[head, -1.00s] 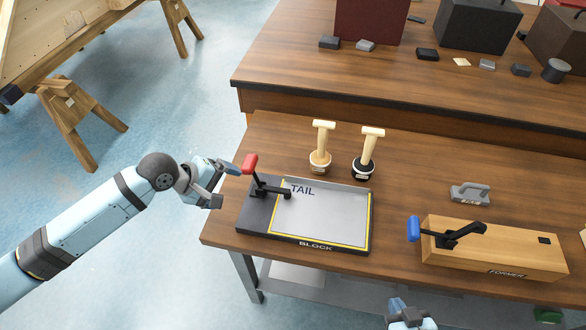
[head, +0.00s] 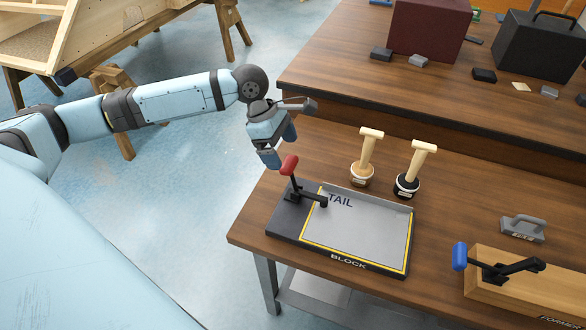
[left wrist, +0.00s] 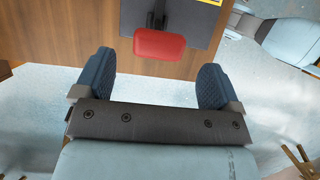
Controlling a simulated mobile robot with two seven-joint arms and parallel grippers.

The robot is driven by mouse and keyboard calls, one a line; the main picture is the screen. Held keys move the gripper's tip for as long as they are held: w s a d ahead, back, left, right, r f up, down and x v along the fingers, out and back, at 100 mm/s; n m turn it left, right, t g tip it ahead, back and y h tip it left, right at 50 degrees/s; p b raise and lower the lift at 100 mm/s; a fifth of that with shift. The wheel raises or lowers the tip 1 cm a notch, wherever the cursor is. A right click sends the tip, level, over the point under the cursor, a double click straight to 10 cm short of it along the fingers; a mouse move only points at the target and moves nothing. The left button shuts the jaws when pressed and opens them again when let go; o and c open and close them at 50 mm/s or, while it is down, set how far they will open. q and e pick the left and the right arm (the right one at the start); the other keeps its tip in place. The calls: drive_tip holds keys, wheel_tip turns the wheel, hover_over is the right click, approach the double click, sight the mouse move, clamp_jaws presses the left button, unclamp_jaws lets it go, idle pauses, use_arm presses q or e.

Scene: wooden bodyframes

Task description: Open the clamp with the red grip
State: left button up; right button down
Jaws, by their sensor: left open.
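The clamp with the red grip (head: 289,165) stands on the left side of the dark block board marked BLOCK (head: 285,229). Its red handle points up and its black arm reaches right over the grey plate's edge near TAIL. In the left wrist view the red grip (left wrist: 159,44) lies just beyond the fingertips, roughly centred between them. My left gripper (head: 280,147) is open and empty, just above and left of the red grip, pointing down at it, apparently not touching. My right gripper is not in view.
Two stamp-like tools with pale handles (head: 367,152) (head: 415,167) stand behind the board. A wooden former (head: 510,287) with a blue-gripped clamp (head: 460,257) is at the right, near a grey tool (head: 523,228). A raised bench (head: 340,75) lies behind.

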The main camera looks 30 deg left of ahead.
sight(288, 162)
use_arm(q)
drive_tip(key=x, duration=0.6)
drive_tip(key=shift+d+f, duration=0.15)
drive_tip(key=shift+f, duration=0.25)
